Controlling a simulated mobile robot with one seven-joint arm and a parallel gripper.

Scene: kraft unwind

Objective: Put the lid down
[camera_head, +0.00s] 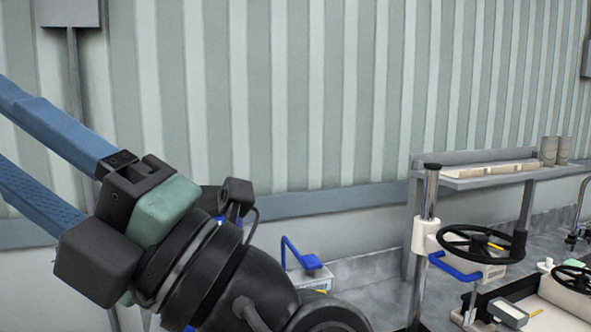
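My gripper (22,138) reaches to the upper left with two blue fingers spread well apart. Only wall shows between the visible parts of the fingers. The fingertips run out of the left edge, so whatever is at them is hidden. I cannot make out a lid in this view.
A blue handle (301,257) rises from a box at bottom centre. A corrugated wall (330,90) closes the back.

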